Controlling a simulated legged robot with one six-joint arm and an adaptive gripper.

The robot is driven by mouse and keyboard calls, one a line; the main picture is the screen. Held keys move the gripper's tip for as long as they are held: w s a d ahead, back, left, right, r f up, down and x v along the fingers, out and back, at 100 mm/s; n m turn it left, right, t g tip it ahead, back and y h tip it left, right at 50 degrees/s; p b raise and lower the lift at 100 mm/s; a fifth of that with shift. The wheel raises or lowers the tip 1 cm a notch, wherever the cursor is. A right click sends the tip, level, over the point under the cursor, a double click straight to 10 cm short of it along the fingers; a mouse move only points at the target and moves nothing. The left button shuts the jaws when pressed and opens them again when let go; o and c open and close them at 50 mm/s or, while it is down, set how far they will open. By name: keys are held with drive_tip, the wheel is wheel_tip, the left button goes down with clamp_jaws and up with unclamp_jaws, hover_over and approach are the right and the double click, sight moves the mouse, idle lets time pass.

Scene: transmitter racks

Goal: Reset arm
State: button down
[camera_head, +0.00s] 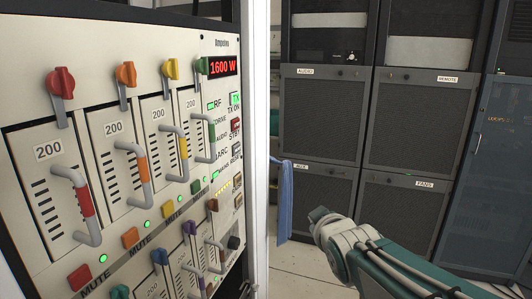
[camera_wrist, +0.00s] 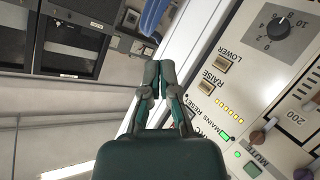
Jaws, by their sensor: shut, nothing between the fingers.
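My gripper (camera_wrist: 158,75) shows in the wrist view with its two fingertips together and nothing between them. In the head view my gripper (camera_head: 320,217) is at the lower middle right, held in free space in front of the dark racks. It is to the right of the amplifier panel (camera_head: 215,50) and touches nothing that I can see. The panel fills the left of the head view, with a red "1600 W" display (camera_head: 223,65) and coloured knobs and handles. In the wrist view the panel is on the right, with RAISE (camera_wrist: 213,92) and LOWER buttons and a dial (camera_wrist: 279,26).
Dark racks labelled AUDIO (camera_head: 318,115), AUX, REMOTE (camera_head: 425,115) and FANS stand behind. A blue cloth-like strip (camera_head: 285,200) hangs beside the panel's white edge (camera_head: 260,150). Pale floor (camera_head: 300,258) is open between panel and racks.

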drive_tip(key=s+d+f+m+g, duration=0.1)
drive_tip(key=s+f+m+g, duration=0.1)
drive_tip(key=s, duration=0.6)
drive_tip(key=s+d+f+m+g+h, duration=0.1)
drive_tip(key=s+d+f+m+g, duration=0.1)
drive_tip(key=s, duration=0.6)
drive_tip(key=s+d+f+m+g, duration=0.2)
drive_tip(key=s+f+m+g, duration=0.1)
drive_tip(key=s, duration=0.5)
wheel_tip(320, 180, down, 2)
drive_tip(key=shift+d+f+m+g+h, duration=0.25)
drive_tip(key=shift+m+g+h, duration=0.15)
drive_tip(key=shift+g, duration=0.2)
drive_tip(key=shift+r, duration=0.1)
